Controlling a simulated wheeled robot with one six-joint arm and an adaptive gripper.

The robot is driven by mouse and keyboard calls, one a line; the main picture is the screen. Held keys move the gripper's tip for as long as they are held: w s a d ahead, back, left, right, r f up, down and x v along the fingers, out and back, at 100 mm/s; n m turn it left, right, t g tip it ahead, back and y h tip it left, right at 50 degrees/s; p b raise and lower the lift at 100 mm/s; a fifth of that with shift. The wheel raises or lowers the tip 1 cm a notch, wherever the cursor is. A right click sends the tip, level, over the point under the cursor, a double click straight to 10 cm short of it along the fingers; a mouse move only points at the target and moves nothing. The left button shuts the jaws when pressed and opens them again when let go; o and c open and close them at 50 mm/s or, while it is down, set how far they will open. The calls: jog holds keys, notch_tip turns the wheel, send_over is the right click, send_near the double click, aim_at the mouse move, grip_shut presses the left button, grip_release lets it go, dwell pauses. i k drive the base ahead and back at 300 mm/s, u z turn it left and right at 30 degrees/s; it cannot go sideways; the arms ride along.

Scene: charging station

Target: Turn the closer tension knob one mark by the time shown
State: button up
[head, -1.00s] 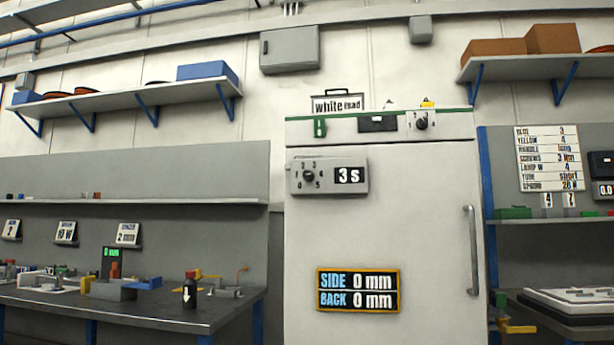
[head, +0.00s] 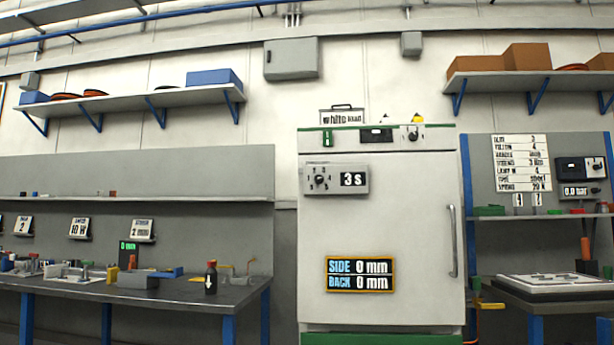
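A grey box with a dark round knob (head: 320,180) is on the upper left of the white cabinet door (head: 400,225). Small numbered marks surround the knob. They are too small in the head view to tell which one the knob points at. Beside the knob, on the same box, a black display (head: 353,180) reads "3 s". My gripper is not in view.
A sign (head: 360,274) on the door reads SIDE 0 mm, BACK 0 mm. A vertical handle (head: 453,241) is at the door's right. Another dark knob (head: 413,136) is on the cabinet top. Workbenches stand left (head: 170,292) and right (head: 560,301).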

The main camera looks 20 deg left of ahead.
aim_at(319, 179)
jog(key=z, duration=0.1)
jog(key=k, duration=0.4)
jog(key=u, duration=1.4)
jog(key=i, duration=0.9)
jog(key=u, duration=0.85)
jog(key=i, duration=1.15)
jog(key=z, duration=0.85)
jog(key=i, duration=0.85)
jog(key=z, duration=0.9)
